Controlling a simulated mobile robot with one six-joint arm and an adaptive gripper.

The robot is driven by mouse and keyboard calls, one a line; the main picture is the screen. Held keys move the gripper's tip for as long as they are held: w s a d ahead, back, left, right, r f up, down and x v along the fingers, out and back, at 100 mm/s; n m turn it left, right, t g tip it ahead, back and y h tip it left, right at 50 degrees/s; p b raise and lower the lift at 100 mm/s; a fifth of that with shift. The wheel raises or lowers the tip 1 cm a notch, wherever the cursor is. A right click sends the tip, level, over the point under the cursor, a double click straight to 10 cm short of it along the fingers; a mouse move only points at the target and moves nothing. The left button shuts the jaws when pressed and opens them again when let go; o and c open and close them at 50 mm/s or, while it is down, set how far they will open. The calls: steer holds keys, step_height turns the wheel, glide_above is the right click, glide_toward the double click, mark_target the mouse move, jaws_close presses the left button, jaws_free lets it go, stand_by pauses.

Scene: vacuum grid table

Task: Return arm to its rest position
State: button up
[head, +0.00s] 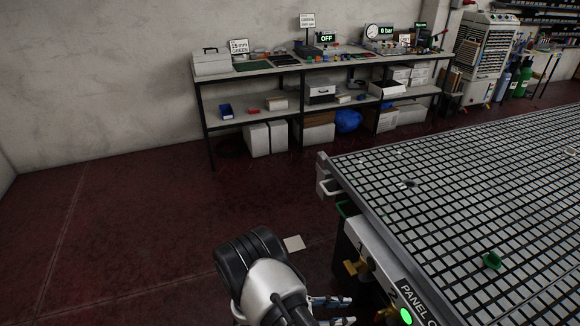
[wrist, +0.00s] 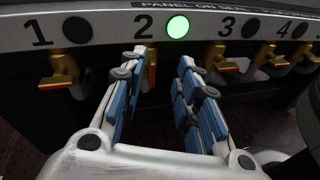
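My gripper (wrist: 160,75) is in front of the valve panel in the wrist view, its two blue-padded fingers spread apart with nothing seen between them. Behind its fingertips is the brass valve (wrist: 151,68) under number 2, partly hidden by the left finger. The lamp above it (wrist: 178,27) glows green. In the head view my gripper (head: 335,308) shows low in the picture, partly cut off by the bottom edge, beside the panel (head: 372,262). I cannot tell whether a finger touches the valve.
Brass valves 1 (wrist: 62,70) and 3 (wrist: 220,58) flank the gripper. A workbench (head: 320,65) stands by the back wall. The floor at left is clear.

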steer(key=s+d+r+m+g+y, duration=0.15)
steer(key=r+m+y, duration=0.3)
steer(key=r, duration=0.65)
steer(key=s+d+r+m+g+y, duration=0.1)
steer(key=s+r+m+g+y, duration=0.3)
steer(key=r, duration=0.6)
steer(key=s+a+r+m+t+y, duration=0.2)
steer(key=s+r+m+t+y, duration=0.5)
steer(key=s+r, duration=0.5)
steer(key=shift+a+r+m+t, duration=0.2)
steer(key=shift+r+m+t, duration=0.5)
steer(key=shift+m+t, duration=0.15)
steer(key=shift+w+y, duration=0.1)
steer(key=shift+y, duration=0.15)
